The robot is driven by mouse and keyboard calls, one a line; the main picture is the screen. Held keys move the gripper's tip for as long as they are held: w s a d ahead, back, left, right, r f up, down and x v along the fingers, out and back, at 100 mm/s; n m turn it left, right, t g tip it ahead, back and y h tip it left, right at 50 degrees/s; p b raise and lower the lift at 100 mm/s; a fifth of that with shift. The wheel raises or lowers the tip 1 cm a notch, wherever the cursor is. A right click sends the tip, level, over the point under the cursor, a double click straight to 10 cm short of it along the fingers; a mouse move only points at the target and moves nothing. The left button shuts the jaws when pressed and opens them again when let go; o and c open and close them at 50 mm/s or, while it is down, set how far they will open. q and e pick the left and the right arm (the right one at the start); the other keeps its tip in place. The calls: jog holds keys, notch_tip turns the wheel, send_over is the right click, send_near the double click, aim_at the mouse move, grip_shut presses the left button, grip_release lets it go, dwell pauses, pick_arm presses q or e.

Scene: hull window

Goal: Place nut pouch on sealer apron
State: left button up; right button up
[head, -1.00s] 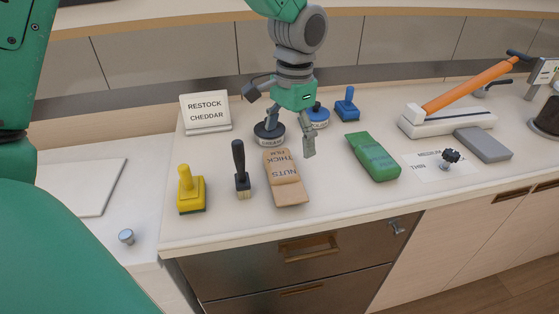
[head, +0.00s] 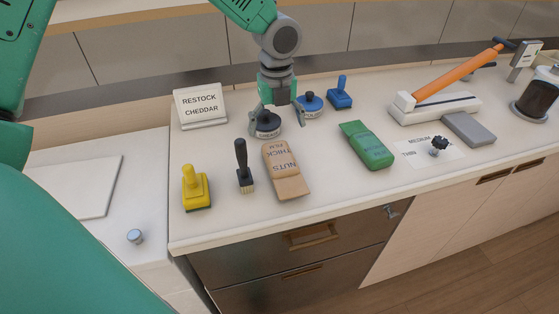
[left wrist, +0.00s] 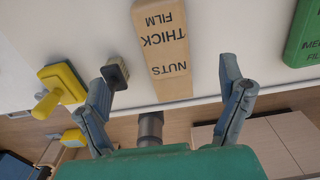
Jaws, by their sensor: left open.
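The nut pouch (head: 285,170) is a tan packet marked NUTS THICK FILM, lying flat near the counter's front edge. It also shows in the left wrist view (left wrist: 163,45). My left gripper (head: 277,118) is open and empty, pointing down behind the pouch in the head view. In the left wrist view its fingers (left wrist: 170,72) are spread, with the pouch between and beyond them, apparently untouched. The sealer (head: 436,106) has a white base and an orange lever, at the right. A grey slab (head: 468,128), probably its apron, lies in front of it. My right gripper is not in view.
A green pouch (head: 366,146) lies between nut pouch and sealer. A card with a black knob (head: 439,145) lies near the slab.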

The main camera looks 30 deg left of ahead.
pick_arm(q)
send_over(280, 156)
jog(key=f, duration=0.4)
jog(key=shift+a+f, duration=0.2)
jog(key=shift+a, duration=0.15)
jog(key=f, duration=0.5)
jog(key=shift+w+d+f+p, duration=0.1)
jog(key=shift+d+f+p, duration=0.2)
jog(key=shift+d, duration=0.05)
jog(key=shift+r, duration=0.1)
jog(key=c, duration=1.6)
